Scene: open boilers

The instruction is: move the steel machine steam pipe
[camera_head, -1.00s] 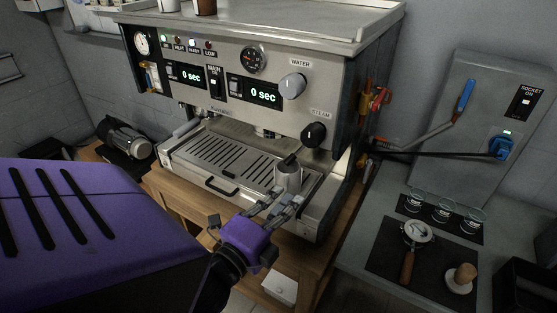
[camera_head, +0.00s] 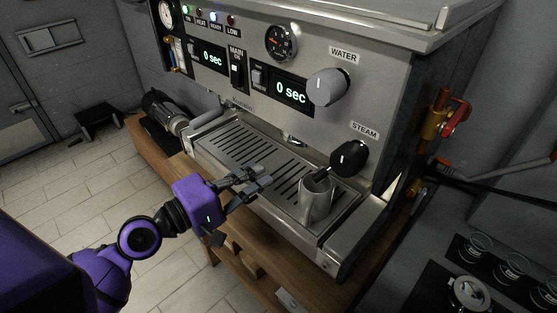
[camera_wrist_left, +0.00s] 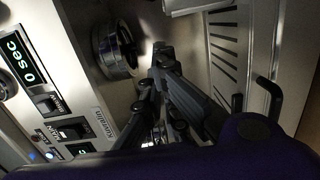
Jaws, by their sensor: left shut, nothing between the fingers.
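The steel espresso machine (camera_head: 385,55) fills the middle of the head view. Its steam pipe (camera_head: 322,174), with a dark sleeve, slants from below the black steam knob (camera_head: 349,158) down into the steel jug (camera_head: 315,207). The pipe's lower end is hidden in the jug, which stands on the drip tray (camera_head: 238,157). My left gripper (camera_head: 263,177) is shut and empty, over the tray's front part, left of the jug and apart from it. In the left wrist view its fingers (camera_wrist_left: 163,62) lie close together beside the machine front. My right gripper is not in view.
A wooden counter (camera_head: 165,150) carries the machine. A portafilter (camera_head: 165,117) lies at its left. Several small glasses (camera_head: 512,266) and a round metal piece (camera_head: 470,291) are on the right-hand worktop. A red-handled valve (camera_head: 445,120) juts from the machine's right side.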

